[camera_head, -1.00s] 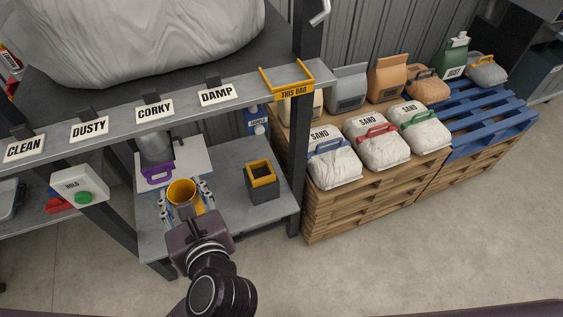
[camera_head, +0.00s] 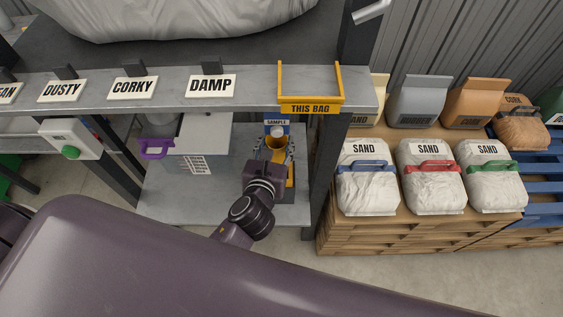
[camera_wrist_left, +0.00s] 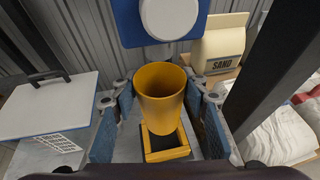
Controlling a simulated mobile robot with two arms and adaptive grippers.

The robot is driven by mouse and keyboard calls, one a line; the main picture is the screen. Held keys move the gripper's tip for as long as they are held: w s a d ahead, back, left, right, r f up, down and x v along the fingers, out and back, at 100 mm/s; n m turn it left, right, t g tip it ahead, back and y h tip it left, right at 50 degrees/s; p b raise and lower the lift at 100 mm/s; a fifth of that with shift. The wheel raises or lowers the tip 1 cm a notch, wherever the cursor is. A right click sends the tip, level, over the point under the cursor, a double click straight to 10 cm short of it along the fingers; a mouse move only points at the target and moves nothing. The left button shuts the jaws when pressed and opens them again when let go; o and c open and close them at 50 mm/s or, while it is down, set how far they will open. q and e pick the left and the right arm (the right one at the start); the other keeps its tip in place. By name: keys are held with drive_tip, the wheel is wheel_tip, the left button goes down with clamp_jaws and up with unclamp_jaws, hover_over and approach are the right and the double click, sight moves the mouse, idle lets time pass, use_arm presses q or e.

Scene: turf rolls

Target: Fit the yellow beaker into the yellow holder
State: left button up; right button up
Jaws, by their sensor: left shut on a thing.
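The yellow beaker (camera_head: 277,143) is upright between the fingers of my left gripper (camera_head: 274,158), which is shut on it. In the left wrist view the beaker (camera_wrist_left: 160,97) stands between the two blue-padded fingers. The yellow holder (camera_wrist_left: 168,155), a dark box with a yellow rim, shows below the beaker. The beaker's lower end overlaps the far part of its opening, and I cannot tell the exact height gap. In the head view the gripper mostly hides the holder (camera_head: 291,172). My right gripper is not in view.
A shelf edge with labels and a yellow THIS BAG bracket (camera_head: 310,108) runs above. A dark post (camera_head: 325,180) is close on the right. A purple-handled vessel (camera_head: 157,148) stands left.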

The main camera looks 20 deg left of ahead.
sight(278, 155)
use_arm(q)
drive_tip(key=f, duration=0.1)
drive_tip(key=w+f, duration=0.1)
drive_tip(key=f, duration=0.1)
drive_tip(key=shift+w+b, duration=0.2)
drive_tip(key=shift+b, duration=0.2)
drive_tip(key=f, duration=0.1)
drive_tip(key=f+b, duration=0.1)
drive_tip(key=f, duration=0.1)
drive_tip(key=shift+s+f, duration=0.25)
drive_tip(key=shift+s, duration=0.15)
drive_tip(key=shift+f+b, duration=0.25)
drive_tip(key=shift+b, duration=0.05)
wheel_tip(278, 155, down, 3)
drive_tip(key=shift+w+f+b, duration=0.1)
drive_tip(key=shift+f+b, duration=0.1)
drive_tip(key=shift+b, duration=0.65)
drive_tip(key=shift+f, duration=0.2)
drive_tip(key=shift+r, duration=0.1)
drive_tip(key=shift+f, duration=0.2)
drive_tip(key=o, duration=1.2)
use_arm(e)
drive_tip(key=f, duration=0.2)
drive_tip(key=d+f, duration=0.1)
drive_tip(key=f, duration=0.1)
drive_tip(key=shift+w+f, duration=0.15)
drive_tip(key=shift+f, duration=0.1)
